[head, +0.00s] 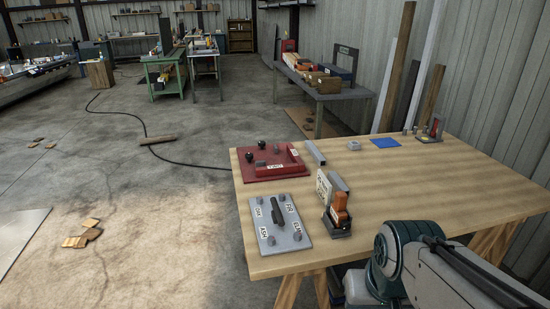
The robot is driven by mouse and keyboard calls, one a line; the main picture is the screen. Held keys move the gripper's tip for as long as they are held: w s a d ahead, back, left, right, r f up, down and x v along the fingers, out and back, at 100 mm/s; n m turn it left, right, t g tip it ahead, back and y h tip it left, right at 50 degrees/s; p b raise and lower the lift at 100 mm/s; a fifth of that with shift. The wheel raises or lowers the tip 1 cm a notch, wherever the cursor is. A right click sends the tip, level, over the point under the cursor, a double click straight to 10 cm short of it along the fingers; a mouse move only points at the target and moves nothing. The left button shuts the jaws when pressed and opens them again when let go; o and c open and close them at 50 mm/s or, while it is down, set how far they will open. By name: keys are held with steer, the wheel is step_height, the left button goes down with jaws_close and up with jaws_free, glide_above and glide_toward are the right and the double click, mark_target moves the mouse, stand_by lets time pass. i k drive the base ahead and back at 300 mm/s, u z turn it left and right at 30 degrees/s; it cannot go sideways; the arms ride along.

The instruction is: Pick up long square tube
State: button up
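Two grey square bars or tubes lie on the wooden table. One grey square tube (315,153) lies just right of the red board, its length pointing away from me. A second grey square piece (338,182) lies nearer, partly hidden behind a white labelled card (324,188). I cannot tell for sure which one is longer. My arm comes in at the bottom right over the near table edge. My gripper is out of view.
The wooden table (440,185) also holds a red board (272,162), a grey labelled board (280,222), an orange and black device (339,212), a small grey block (354,145) and a blue square (385,142). The table's middle right is clear. Planks lean on the wall behind.

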mark_target(316, 155)
steer(key=u, duration=1.55)
steer(key=i, duration=3.65)
steer(key=z, duration=1.8)
steer(key=i, duration=1)
